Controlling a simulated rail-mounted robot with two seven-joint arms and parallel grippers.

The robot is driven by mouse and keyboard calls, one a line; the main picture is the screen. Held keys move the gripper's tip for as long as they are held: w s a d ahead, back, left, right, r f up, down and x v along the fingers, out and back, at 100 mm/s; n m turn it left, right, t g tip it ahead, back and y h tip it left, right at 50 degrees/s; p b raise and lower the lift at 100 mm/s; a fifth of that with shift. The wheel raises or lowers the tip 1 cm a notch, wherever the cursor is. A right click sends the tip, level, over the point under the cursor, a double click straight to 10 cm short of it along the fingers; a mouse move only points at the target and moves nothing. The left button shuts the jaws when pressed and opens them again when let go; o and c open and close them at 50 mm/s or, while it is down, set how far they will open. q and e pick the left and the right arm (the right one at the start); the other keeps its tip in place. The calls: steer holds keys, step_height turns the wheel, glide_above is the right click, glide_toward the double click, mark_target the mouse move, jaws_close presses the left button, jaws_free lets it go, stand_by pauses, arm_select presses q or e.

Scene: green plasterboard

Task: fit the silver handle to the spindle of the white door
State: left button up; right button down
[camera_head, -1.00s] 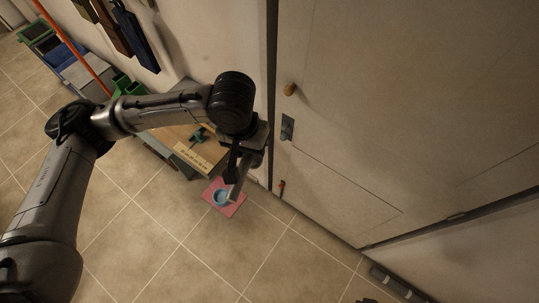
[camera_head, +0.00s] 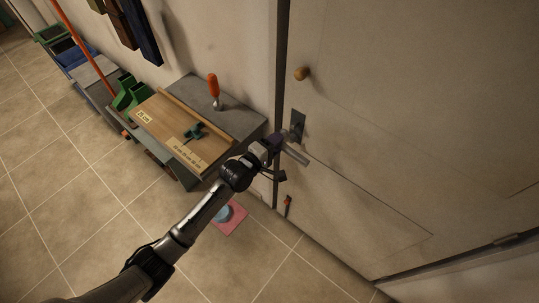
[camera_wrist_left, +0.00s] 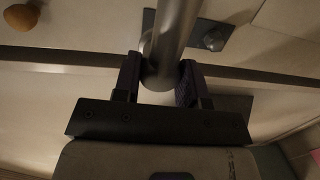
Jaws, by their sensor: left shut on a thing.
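The silver handle (camera_head: 296,155) is held in my left gripper (camera_head: 280,148), close in front of the white door (camera_head: 400,110). In the left wrist view the handle (camera_wrist_left: 173,38) runs up from between the two dark fingers (camera_wrist_left: 160,75). The dark lock plate (camera_head: 298,123) is on the door near its left edge, just above the gripper. It also shows behind the handle in the left wrist view (camera_wrist_left: 207,36). The spindle is hidden, and I cannot tell whether the handle touches it. My right gripper is not in view.
A wooden knob (camera_head: 301,73) sticks out of the door above the plate. A low bench (camera_head: 235,120) with an orange-handled tool (camera_head: 213,90) stands left of the door. A pink mat (camera_head: 235,222) with a blue round thing lies on the floor. The floor at the bottom is clear.

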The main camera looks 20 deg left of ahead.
arm_select(q)
steer(key=f, duration=0.1)
steer(key=a+f, duration=0.1)
steer(key=f+t+y, duration=0.1)
steer(key=shift+s+a+f+n+b, duration=0.1)
steer(key=shift+s+a+n+b, duration=0.2)
steer(key=shift+s+a+n, duration=0.1)
steer(key=shift+b+x, duration=1.15)
steer(key=shift+x, duration=1.65)
steer(key=shift+w, duration=0.15)
